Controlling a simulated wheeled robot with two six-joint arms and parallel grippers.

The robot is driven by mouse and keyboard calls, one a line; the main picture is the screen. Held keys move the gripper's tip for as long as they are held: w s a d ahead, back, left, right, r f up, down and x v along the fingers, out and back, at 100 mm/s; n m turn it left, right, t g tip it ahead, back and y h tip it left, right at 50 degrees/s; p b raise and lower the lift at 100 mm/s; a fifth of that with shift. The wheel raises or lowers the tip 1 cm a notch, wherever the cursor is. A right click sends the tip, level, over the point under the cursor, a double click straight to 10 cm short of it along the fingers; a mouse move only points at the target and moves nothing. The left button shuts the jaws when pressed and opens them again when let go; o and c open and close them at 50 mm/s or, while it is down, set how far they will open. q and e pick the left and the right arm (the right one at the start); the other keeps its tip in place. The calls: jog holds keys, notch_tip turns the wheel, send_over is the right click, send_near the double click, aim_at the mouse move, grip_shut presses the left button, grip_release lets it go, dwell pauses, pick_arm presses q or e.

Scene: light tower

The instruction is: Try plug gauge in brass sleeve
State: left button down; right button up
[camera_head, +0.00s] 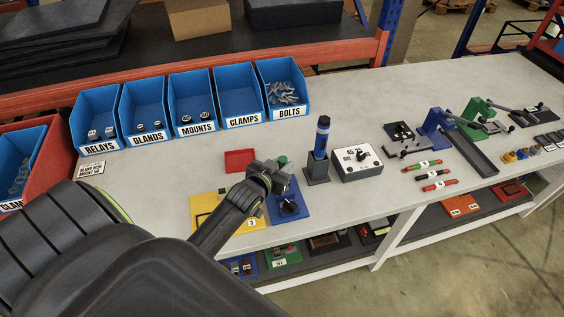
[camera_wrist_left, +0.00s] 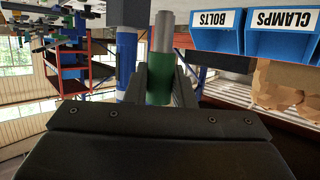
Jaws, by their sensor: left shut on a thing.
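My left gripper (camera_head: 272,172) is above the front of the bench, over the blue plate. It is shut on the plug gauge, whose green handle (camera_head: 283,160) shows just past the jaws. In the left wrist view the green handle (camera_wrist_left: 159,90) sits between the fingers (camera_wrist_left: 158,84), with a grey metal pin (camera_wrist_left: 163,32) extending away from it. I cannot single out a brass sleeve. Small brass-coloured pieces (camera_head: 509,156) stand at the far right. The blue plate (camera_head: 301,208) bears a black fixture (camera_head: 289,206), partly hidden by my gripper. My right gripper is not in view.
Blue bins (camera_head: 243,121) line the back left. A red tray (camera_head: 240,153) lies behind the gripper, and a yellow plate (camera_head: 246,227) is partly under my arm. A black stand with a blue cylinder (camera_head: 321,137) and a white dial box (camera_head: 358,175) stand close right.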

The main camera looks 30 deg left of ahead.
pick_arm(q)
jog(key=shift+w, duration=0.1)
jog(key=shift+r+p, duration=0.15)
jog(key=shift+p, duration=0.15)
jog(key=shift+f+b, duration=0.55)
jog(key=shift+f, duration=0.2)
jog(key=shift+f+b, duration=0.85)
jog(key=shift+f, duration=0.65)
jog(key=shift+p, duration=0.45)
jog(key=shift+f+b, duration=1.05)
jog(key=shift+f, duration=0.3)
dwell(0.7)
